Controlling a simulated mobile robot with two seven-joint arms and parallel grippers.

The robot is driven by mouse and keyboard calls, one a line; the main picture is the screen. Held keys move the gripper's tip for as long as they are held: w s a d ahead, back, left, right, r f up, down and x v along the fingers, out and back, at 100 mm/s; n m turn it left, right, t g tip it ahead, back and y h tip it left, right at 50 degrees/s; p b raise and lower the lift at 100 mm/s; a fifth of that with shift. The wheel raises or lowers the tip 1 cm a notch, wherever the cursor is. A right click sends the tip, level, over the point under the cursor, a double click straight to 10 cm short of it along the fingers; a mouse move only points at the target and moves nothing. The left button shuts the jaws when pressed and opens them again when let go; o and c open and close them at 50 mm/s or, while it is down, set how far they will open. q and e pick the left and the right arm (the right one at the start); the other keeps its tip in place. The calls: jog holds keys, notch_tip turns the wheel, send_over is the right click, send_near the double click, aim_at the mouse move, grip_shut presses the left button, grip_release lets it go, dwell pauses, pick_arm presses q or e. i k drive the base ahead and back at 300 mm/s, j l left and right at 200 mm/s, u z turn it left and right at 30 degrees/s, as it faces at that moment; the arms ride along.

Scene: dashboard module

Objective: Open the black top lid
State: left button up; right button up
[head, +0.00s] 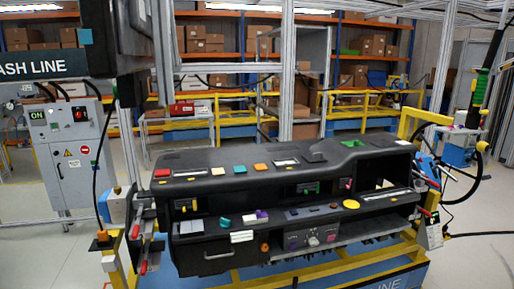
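A long black dashboard module (285,215) sits on a yellow frame across the middle of the head view. Its black top surface (225,157) lies flat and carries several small coloured pieces along its front part. A raised black section shows at the top right of the module. I cannot tell which part of the top is the lid, and I see no raised panel. A black box front with a slot handle (205,256) is at the module's lower left and looks closed. Neither of my grippers is in view.
Red-handled clamps (140,245) stand at the module's left end. A grey control cabinet (72,155) is at the far left. A dark panel (118,35) hangs at the upper left. Shelves with boxes (370,45) are behind. Grey floor shows at both sides.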

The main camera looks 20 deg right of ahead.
aim_at(317, 156)
jog(key=l+u, duration=1.2)
jog(key=l, duration=0.25)
jog(key=k+l+u, duration=0.25)
jog(key=l, duration=0.25)
jog(key=k+l, duration=0.1)
jog(key=l, duration=0.25)
jog(key=l+u, duration=0.1)
jog(key=l, duration=0.25)
jog(key=k+l, duration=0.15)
jog(key=l, duration=0.15)
jog(key=l+u, duration=0.05)
